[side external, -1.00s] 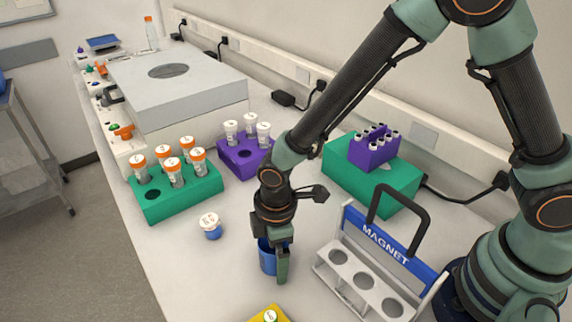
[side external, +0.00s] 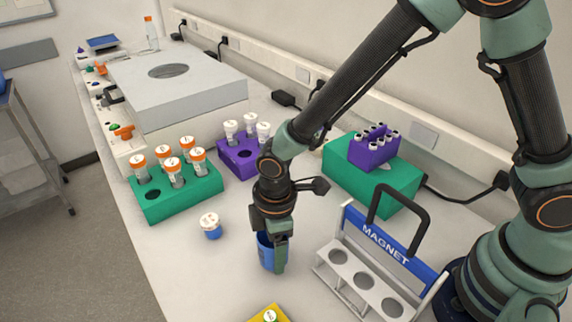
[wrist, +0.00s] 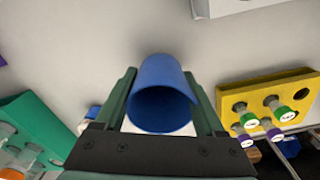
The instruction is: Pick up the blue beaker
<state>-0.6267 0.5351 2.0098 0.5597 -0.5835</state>
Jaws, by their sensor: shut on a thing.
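The blue beaker (side external: 265,254) is upright between the fingers of my gripper (side external: 272,258), left of the magnet rack in the side view. One finger covers part of the beaker there. In the wrist view, the beaker (wrist: 160,72) shows its open round mouth between the two fingers of my gripper (wrist: 159,80). The gripper is shut on the beaker. I cannot tell for sure whether the beaker's base is clear of the bench.
The magnet rack (side external: 367,275) stands close on the right. A blue-based, white-capped jar (side external: 212,230) is on the left. A green tube rack (side external: 190,205) and a purple rack (side external: 240,150) stand behind; a yellow rack (side external: 262,313) is in front.

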